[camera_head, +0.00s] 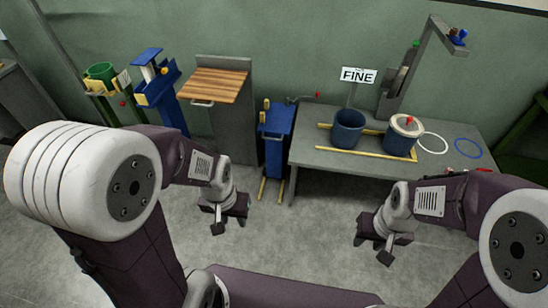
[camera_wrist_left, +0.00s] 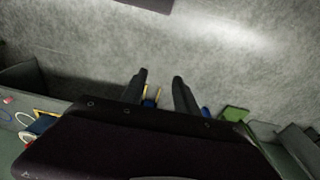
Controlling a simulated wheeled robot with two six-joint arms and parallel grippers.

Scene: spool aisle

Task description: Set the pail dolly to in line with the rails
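No part is labelled as the pail dolly, so I cannot tell which piece it is. A blue pail (camera_head: 347,128) stands on the grey table (camera_head: 325,158) between two yellow rails (camera_head: 370,152). A second blue pail (camera_head: 401,137) with a pale lid and red knob stands right of it. A blue upright stand (camera_head: 275,140) with yellow floor bars (camera_head: 262,190) is left of the table. My left gripper (camera_head: 230,226) hangs in front of this stand, open and empty; its parted fingers show in the left wrist view (camera_wrist_left: 160,78). My right gripper (camera_head: 373,249) hangs before the table, seemingly open and empty.
A FINE sign (camera_head: 358,75), a grey post (camera_head: 405,75), a white ring (camera_head: 432,143) and a blue ring (camera_head: 467,148) are at the table. A wood-topped cabinet (camera_head: 222,85), a blue stand (camera_head: 160,85) and a green holder (camera_head: 101,80) stand left. Floor (camera_head: 300,235) between my grippers is clear.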

